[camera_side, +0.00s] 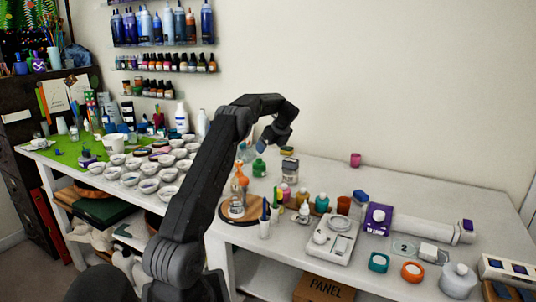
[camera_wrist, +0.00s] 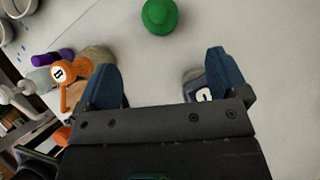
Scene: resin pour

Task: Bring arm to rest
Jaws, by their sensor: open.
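My arm rises from the bottom of the side view and bends over the white table (camera_side: 320,176). My gripper (camera_side: 263,147) hangs above the table near a green bottle (camera_side: 259,168). In the wrist view my gripper (camera_wrist: 155,85) has its two blue fingers wide apart, with nothing between them. The green bottle (camera_wrist: 160,16) lies beyond the fingertips there. A dark object with a white label (camera_wrist: 204,95) is partly hidden behind the right finger.
An orange bottle (camera_side: 241,179) stands on a round wooden board (camera_side: 229,214). Several small bottles stand right of it, near a white scale (camera_side: 331,240). Many white cups (camera_side: 148,186) fill the left table. The table's back right is mostly clear around a pink cup (camera_side: 355,160).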

